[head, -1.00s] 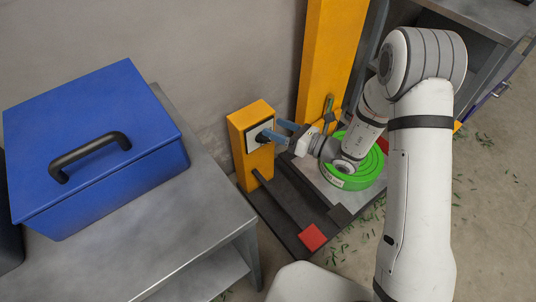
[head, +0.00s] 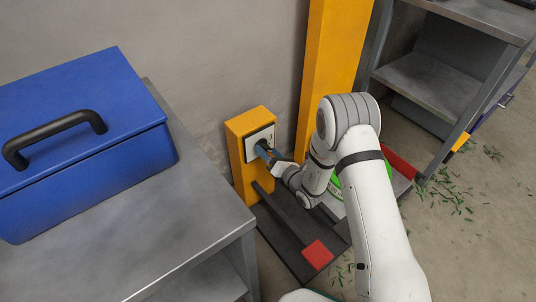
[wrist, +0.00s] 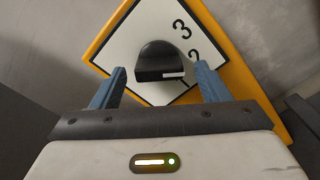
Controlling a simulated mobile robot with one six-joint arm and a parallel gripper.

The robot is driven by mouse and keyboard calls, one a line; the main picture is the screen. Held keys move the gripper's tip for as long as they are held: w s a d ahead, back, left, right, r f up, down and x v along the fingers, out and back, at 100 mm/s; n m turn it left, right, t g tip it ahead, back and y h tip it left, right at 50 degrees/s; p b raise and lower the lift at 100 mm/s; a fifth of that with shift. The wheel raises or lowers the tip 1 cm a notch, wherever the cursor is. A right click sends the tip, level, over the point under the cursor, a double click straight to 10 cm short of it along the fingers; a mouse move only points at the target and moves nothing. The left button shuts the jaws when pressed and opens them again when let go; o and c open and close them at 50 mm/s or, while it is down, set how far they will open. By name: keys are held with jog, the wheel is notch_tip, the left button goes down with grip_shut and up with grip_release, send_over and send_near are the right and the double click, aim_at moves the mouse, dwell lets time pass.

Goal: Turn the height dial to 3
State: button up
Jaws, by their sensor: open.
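The height dial is a black knob (wrist: 160,60) on a white plate (wrist: 128,42) fixed to a yellow post (head: 239,165). The wrist view shows the numerals 3 and 2 on the plate, right of the knob. A short white mark is on the knob's front edge, toward the lower right; the exact setting is unclear. My gripper (wrist: 161,72) is open, with one blue finger on each side of the knob and visible gaps between.
A blue box (head: 85,150) with a black handle sits on a grey metal table (head: 190,225) at the left. A taller yellow column (head: 330,75) stands right of the dial post. A red pedal (head: 317,254) is on the dark base below. Grey shelving (head: 430,85) stands at right.

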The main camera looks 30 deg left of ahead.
jog(key=shift+w+a, duration=0.1)
jog(key=shift+a, duration=0.2)
jog(key=c, duration=1)
jog(key=shift+n, duration=0.4)
jog(key=n+b, duration=0.1)
jog(key=n, duration=0.3)
jog(key=shift+w+d+n, duration=0.1)
jog(key=shift+n, duration=0.2)
jog(key=shift+n+b, duration=0.7)
jog(key=shift+n, duration=1.5)
